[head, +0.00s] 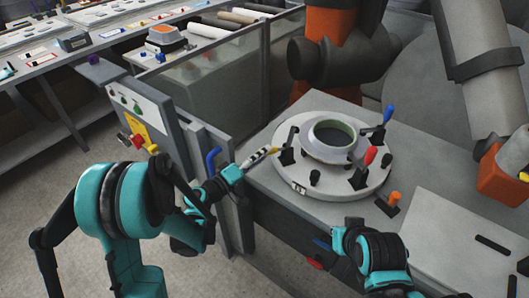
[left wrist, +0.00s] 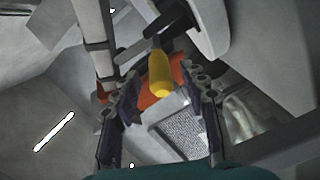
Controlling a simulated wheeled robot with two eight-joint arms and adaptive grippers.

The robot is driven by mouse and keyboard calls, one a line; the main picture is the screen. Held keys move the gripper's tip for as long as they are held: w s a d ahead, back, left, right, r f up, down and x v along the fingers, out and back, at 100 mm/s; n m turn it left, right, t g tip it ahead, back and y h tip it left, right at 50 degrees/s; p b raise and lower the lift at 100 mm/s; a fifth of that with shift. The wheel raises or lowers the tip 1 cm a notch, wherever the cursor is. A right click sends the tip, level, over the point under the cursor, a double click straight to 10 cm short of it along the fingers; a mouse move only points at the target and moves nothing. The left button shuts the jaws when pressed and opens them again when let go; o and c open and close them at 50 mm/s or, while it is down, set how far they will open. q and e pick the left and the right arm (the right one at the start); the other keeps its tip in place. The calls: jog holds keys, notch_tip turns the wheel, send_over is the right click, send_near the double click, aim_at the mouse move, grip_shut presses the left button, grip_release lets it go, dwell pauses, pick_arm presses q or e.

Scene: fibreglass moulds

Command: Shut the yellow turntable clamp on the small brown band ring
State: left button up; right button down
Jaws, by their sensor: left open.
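The round pale turntable (head: 375,192) stands on the grey bench, with a ring (head: 333,133) on it that looks grey-beige with an olive inside. The yellow clamp handle (head: 257,158) lies low and points outward at the turntable's left edge. My left gripper (head: 243,165) is open at this handle. In the left wrist view the yellow handle (left wrist: 159,75) shows between the two spread fingers of the left gripper (left wrist: 160,100), with gaps on both sides. My right gripper (head: 348,238) is low in front of the bench; its fingers are unclear.
A blue-handled clamp (head: 388,114) and a red-handled clamp (head: 370,156) stand on the turntable's right side. An orange-handled clamp (head: 394,198) is on the bench beside it. A grey post with a blue handle (head: 211,160) stands left. A white board (head: 450,240) lies right.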

pick_arm(q)
jog(key=shift+x, duration=1.6)
pick_arm(e)
jog(key=shift+f, duration=0.4)
